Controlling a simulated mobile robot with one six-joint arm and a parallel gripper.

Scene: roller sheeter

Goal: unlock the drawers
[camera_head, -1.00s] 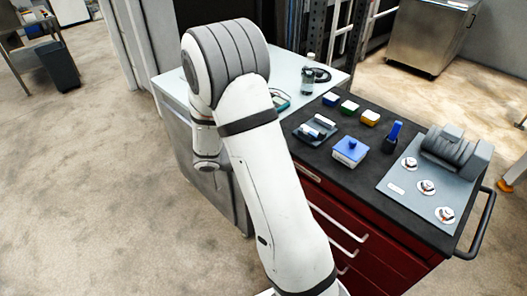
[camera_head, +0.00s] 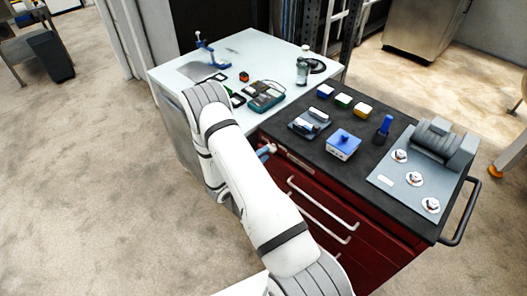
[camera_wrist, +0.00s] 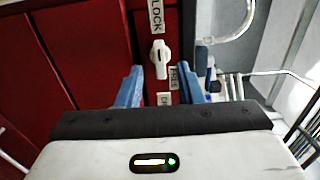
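The red drawer cabinet (camera_head: 335,216) with white bar handles stands in the middle right of the head view. In the wrist view its red front carries a small white lock knob (camera_wrist: 160,57) with its lever hanging downward in the picture. A label reading "LOCK" (camera_wrist: 156,16) is above the knob, and another that seems to read "FREE" (camera_wrist: 174,78) is at its lower right. My gripper (camera_wrist: 160,72) is open, one blue finger on each side of the knob's lower part, with gaps and no visible contact. In the head view my gripper (camera_head: 266,151) is at the cabinet's upper left front, partly hidden by my arm.
On the black top (camera_head: 300,153) stand a blue-lidded box (camera_head: 343,145), small coloured blocks (camera_head: 343,101) and a grey roller machine (camera_head: 437,140). A white-topped bench (camera_head: 232,62) adjoins at left. A side rail (camera_head: 465,215) sticks out at right.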

